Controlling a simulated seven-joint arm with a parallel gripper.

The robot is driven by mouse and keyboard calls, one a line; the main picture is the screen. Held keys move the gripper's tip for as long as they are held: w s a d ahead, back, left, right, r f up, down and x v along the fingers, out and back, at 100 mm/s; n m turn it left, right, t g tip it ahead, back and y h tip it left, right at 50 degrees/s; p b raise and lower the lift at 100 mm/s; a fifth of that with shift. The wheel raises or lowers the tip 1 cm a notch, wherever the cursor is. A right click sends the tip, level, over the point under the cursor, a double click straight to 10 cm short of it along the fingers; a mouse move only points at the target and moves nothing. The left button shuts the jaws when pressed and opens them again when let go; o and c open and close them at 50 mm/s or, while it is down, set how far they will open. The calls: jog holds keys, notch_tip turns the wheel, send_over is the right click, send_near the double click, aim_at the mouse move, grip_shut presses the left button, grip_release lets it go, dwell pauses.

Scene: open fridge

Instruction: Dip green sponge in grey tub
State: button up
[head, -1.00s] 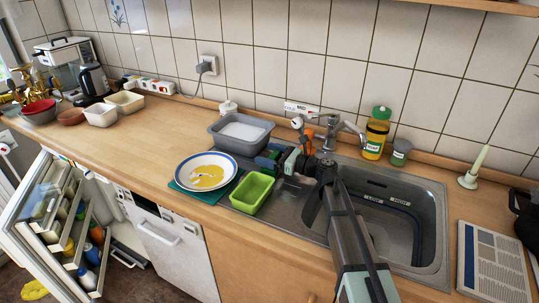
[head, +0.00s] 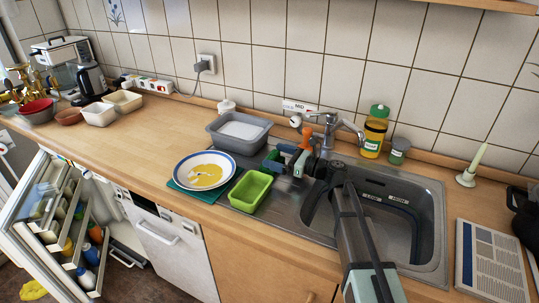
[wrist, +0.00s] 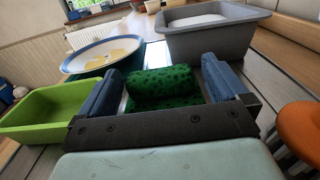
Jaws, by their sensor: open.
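The green sponge (wrist: 162,86), dark-speckled and roll-shaped, lies between the open jaws of my gripper (wrist: 164,92) in the wrist view. A blue pad stands on each side of it, with a visible gap at the right pad. The grey tub (head: 226,143) stands behind and left of my gripper, with white contents. In the wrist view the tub (wrist: 204,44) is beyond the right jaw.
A light green tray (head: 249,191) is left of my gripper. A blue-rimmed plate (head: 181,172) with yellow on it lies beyond the tray. An orange-topped item (head: 306,137) and the tap (head: 330,130) stand close behind my gripper. The sink basin (head: 400,235) is to the right.

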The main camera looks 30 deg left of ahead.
jog(key=d, duration=1)
jog(key=shift+w, duration=0.15)
